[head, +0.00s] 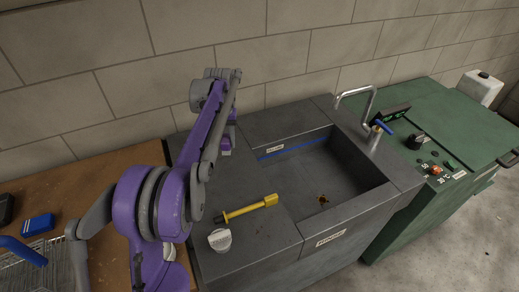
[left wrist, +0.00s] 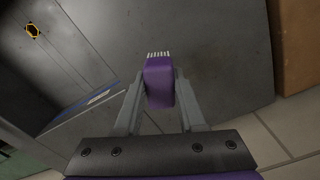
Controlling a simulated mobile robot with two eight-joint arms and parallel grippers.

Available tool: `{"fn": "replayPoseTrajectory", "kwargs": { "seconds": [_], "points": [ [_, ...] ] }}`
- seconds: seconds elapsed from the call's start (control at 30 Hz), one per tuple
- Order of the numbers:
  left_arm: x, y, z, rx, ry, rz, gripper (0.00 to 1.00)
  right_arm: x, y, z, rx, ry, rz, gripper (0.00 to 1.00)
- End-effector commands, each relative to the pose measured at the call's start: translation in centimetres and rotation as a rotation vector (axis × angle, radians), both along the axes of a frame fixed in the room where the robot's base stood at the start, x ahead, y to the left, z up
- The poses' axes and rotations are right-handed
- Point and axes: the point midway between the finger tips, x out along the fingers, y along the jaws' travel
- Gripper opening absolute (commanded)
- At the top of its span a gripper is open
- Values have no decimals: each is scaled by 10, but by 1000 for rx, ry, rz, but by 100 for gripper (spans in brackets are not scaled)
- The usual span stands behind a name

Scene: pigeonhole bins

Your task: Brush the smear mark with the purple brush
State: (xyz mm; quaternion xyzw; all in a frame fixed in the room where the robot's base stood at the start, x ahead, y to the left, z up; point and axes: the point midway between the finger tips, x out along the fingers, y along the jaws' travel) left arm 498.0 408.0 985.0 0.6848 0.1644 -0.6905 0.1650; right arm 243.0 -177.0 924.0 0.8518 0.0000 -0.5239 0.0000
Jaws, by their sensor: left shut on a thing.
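My left gripper (head: 227,142) hangs at the back left of the grey sink unit, left of the basin. In the left wrist view it (left wrist: 160,88) is shut on the purple brush (left wrist: 159,80), whose pale bristles stick out past the fingertips. The bristles touch nothing that I can make out. A dark brown spot with a yellowish edge (head: 322,200) lies on the basin floor, and also shows in the left wrist view (left wrist: 33,30). I cannot tell whether it is the smear mark or a drain. My right gripper is out of view.
A yellow-handled tool (head: 250,207) and a whitish round container (head: 220,240) are on the sink unit's front left top. A bent tap (head: 362,103) rises at the basin's right rear. A green console (head: 425,150) stands right. A wooden bench (head: 70,190) is at left.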

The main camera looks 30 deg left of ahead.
Motion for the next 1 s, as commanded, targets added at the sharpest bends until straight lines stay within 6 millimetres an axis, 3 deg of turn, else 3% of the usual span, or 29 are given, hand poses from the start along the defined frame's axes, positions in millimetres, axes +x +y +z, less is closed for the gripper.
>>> {"fn": "replayPoseTrajectory", "kwargs": {
  "seconds": [0.03, 0.2, 0.4, 0.67, 1.0],
  "points": [
    [-8, 22, 0, 1, 1, 66, 0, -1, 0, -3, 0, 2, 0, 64],
    [-31, 76, 5, 3, -3, 256, 0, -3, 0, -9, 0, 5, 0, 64],
    [-51, 112, 9, 5, -6, 391, 0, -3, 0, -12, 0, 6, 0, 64],
    [-57, 121, 0, 6, -6, 429, 0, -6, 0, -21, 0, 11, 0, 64],
    [-57, 121, -46, 5, -6, 427, 0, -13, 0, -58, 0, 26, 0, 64]
  ]
}}
